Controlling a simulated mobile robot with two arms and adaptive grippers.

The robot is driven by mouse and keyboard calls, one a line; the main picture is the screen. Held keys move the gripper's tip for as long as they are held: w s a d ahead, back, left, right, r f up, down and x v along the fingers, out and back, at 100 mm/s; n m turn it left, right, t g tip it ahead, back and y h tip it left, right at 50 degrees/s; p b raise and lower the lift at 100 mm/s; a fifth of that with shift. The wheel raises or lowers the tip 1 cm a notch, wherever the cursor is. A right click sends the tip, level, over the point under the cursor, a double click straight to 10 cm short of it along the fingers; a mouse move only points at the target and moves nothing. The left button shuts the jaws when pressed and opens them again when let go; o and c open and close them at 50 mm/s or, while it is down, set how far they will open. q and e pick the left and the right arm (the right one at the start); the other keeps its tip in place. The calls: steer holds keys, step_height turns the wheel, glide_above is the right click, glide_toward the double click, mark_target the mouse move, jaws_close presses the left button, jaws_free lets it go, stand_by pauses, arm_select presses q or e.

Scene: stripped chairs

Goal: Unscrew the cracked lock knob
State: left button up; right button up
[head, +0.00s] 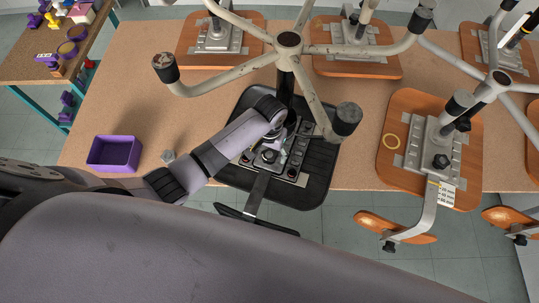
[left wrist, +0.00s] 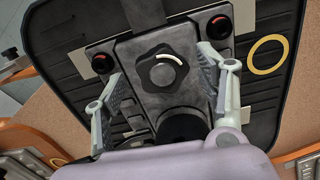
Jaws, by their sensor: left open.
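The black lobed lock knob (left wrist: 166,70) sits on the grey metal mechanism plate (left wrist: 128,48) under an upturned black chair seat (left wrist: 67,47). A pale curved mark shows on its top; I cannot tell if it is a crack. In the head view the knob (head: 268,156) is small beside my left gripper (head: 275,143). In the left wrist view my left gripper (left wrist: 160,76) is open, with one finger on each side of the knob and visible gaps between. My right gripper is not in view.
A purple bin (head: 113,154) and a small grey piece (head: 168,156) lie left of the seat. A pale five-arm chair base (head: 289,43) rises close beside my left arm. Wooden seats (head: 403,107) stand right. A yellow ring (left wrist: 267,54) lies on the black seat.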

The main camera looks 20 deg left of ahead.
arm_select(q)
steer(key=shift+m, duration=0.4)
steer(key=m, duration=0.5)
steer(key=shift+m, duration=0.4)
steer(key=m, duration=0.5)
steer(key=shift+m, duration=0.5)
steer(key=m, duration=0.5)
steer(key=shift+m, duration=0.3)
steer(key=m, duration=0.5)
steer(key=shift+d, duration=0.1)
